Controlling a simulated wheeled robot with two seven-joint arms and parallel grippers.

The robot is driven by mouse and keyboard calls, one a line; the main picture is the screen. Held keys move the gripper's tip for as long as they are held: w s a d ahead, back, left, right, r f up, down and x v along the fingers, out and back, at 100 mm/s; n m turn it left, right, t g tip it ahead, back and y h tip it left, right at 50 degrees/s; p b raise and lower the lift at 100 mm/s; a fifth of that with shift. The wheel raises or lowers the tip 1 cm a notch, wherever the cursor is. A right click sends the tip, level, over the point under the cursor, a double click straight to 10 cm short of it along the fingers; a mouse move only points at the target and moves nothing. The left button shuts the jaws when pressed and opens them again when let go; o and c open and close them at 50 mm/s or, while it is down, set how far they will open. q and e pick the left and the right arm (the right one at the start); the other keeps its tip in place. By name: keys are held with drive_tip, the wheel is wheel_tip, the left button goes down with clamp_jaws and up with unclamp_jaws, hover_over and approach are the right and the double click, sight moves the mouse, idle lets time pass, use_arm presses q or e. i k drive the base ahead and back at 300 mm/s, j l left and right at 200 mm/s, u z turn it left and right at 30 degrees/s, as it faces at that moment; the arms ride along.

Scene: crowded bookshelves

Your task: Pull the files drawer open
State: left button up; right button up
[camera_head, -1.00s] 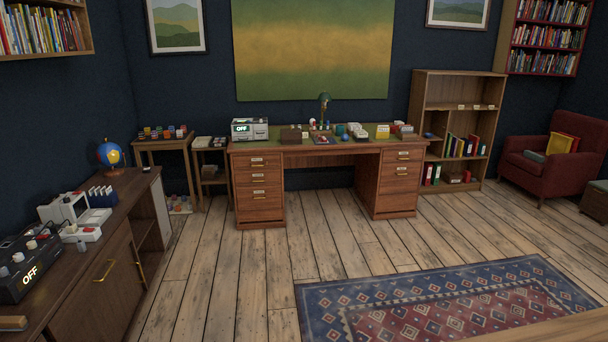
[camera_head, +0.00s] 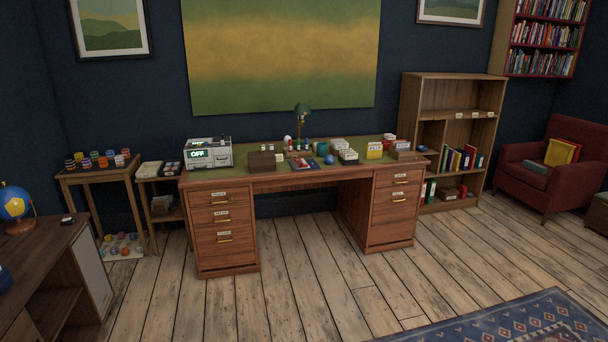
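The wooden desk (camera_head: 290,180) stands ahead against the dark wall. Its left pedestal has a top drawer (camera_head: 235,198), a middle drawer (camera_head: 238,217) and a taller bottom drawer (camera_head: 238,246). Its right pedestal has an upper drawer (camera_head: 385,182) and a lower drawer (camera_head: 383,205). All these drawers look shut. They carry brass handles and small pale labels, too small to read for sure, so I cannot tell which is the files drawer. Neither of my grippers is in view.
Bare floor (camera_head: 300,290) lies before the desk. A patterned rug (camera_head: 520,325) is at the lower right. A cabinet with a globe (camera_head: 15,202) stands at the left edge. A small table (camera_head: 70,182) is left of the desk; a bookcase (camera_head: 410,100) and red armchair (camera_head: 510,175) are right.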

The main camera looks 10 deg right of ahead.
sight(391, 204)
drive_tip(key=i+l+z, duration=0.1)
drive_tip(key=i+z, duration=0.25)
drive_tip(key=i, duration=0.3)
drive_tip(key=i+z, duration=0.35)
drive_tip(key=i, duration=0.3)
drive_tip(key=i+j+z, duration=0.35)
drive_tip(key=i, duration=0.3)
drive_tip(key=i+l+u, duration=0.15)
drive_tip(key=i+l, duration=0.15)
drive_tip(key=i, duration=0.35)
drive_tip(key=i+l+u, duration=0.1)
drive_tip(key=i+l, duration=0.3)
drive_tip(key=i, duration=0.2)
drive_tip(key=i+l+u, duration=0.15)
drive_tip(key=i+l, duration=0.25)
drive_tip(key=i, duration=0.2)
drive_tip(key=i+l+u, duration=0.3)
drive_tip(key=i+l, duration=0.2)
drive_tip(key=l, duration=0.25)
